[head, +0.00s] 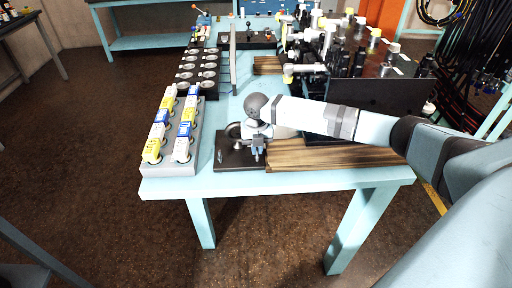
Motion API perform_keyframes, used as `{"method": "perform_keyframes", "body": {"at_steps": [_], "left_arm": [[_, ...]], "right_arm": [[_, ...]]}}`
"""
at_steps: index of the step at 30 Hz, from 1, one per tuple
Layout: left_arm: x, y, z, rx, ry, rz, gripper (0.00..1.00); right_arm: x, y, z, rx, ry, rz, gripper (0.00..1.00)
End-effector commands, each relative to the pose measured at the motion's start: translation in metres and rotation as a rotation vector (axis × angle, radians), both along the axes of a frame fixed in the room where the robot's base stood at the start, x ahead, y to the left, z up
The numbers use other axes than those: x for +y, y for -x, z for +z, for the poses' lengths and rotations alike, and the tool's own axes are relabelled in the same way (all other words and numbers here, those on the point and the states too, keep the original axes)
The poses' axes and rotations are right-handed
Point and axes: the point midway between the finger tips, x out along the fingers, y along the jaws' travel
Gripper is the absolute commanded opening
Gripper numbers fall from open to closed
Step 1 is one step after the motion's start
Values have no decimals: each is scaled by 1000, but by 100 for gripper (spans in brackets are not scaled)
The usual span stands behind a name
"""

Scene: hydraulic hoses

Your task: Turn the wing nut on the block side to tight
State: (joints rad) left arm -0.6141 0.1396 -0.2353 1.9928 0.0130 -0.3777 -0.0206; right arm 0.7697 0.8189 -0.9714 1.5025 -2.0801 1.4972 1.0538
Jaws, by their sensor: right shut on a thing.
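My right arm reaches in from the right over the light blue table. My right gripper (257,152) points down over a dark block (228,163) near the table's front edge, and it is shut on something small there. The gripper's wrist and fingers cover most of that thing, so the wing nut itself cannot be made out. A small round grey part shows just left of the fingers on the dark block. My left gripper is not in view.
A grey rack (195,160) with yellow, white and blue caps stands left of the block. Wooden boards (330,155) lie to the right. A crowded dark manifold with fittings (370,92) stands behind my arm. A black tray with round cups (202,78) is further back.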

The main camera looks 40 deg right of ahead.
Motion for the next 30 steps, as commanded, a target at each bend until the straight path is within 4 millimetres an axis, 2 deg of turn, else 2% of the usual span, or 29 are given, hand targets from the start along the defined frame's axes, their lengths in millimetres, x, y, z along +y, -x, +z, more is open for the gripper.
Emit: {"method": "perform_keyframes", "body": {"at_steps": [19,20,21,23,30], "left_arm": [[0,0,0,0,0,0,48],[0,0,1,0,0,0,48],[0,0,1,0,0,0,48],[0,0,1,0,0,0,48],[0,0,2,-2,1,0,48]], "right_arm": [[-1,-1,1,-3,1,-54,0],[-1,-1,1,-3,1,-54,13],[-1,-1,1,-3,1,-54,22],[-1,0,1,-2,0,-53,34],[-1,0,0,1,1,-53,34]]}}
